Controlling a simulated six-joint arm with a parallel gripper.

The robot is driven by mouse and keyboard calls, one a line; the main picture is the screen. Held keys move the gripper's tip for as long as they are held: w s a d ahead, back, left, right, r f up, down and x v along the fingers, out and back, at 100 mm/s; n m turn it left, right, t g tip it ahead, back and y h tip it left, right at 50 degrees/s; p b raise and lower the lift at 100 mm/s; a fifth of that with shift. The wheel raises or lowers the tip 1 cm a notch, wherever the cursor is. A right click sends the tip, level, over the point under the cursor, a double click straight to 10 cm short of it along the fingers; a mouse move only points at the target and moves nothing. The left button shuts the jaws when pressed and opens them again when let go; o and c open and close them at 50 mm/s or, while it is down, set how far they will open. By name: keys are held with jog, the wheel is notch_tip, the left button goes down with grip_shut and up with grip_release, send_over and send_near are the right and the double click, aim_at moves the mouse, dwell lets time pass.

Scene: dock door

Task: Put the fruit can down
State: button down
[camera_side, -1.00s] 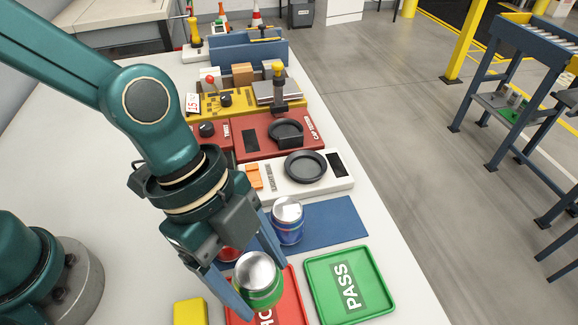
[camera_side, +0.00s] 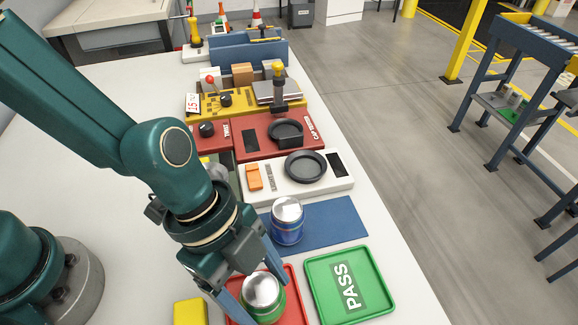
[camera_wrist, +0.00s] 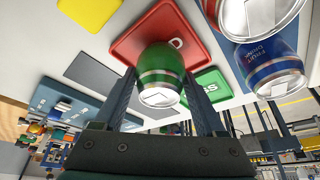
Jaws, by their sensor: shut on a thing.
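My gripper (camera_side: 262,292) is shut on a green can (camera_side: 264,299) with a silver lid, held upright. The can is within the outline of the red tray (camera_side: 292,276) in the side view. In the wrist view the can (camera_wrist: 161,72) sits between both fingers, over the red tray (camera_wrist: 128,42). I cannot tell for sure whether its base touches the tray. No label wording is readable on this green can. A blue can (camera_side: 287,225) stands on the blue mat (camera_side: 335,222); in the wrist view it (camera_wrist: 272,65) reads "FRUIT DRINK".
The green PASS tray (camera_side: 378,285) is empty, right of the red tray. A red and silver can (camera_wrist: 250,14) shows at the top right of the wrist view. A yellow block (camera_side: 190,312) lies left. The white device (camera_side: 325,185) stands behind the mat.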

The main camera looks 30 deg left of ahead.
grip_release()
jog(key=shift+r, duration=0.5)
jog(key=v, duration=1.1)
jog(key=a+r+n+t+y, duration=0.1)
jog(key=a+n+t+y, duration=0.3)
jog(key=a+n, duration=1.4)
jog(key=shift+a+r+t+y, duration=0.3)
jog(key=shift+r+t, duration=0.1)
jog(key=shift+t, duration=0.4)
jog(key=shift+w, duration=0.1)
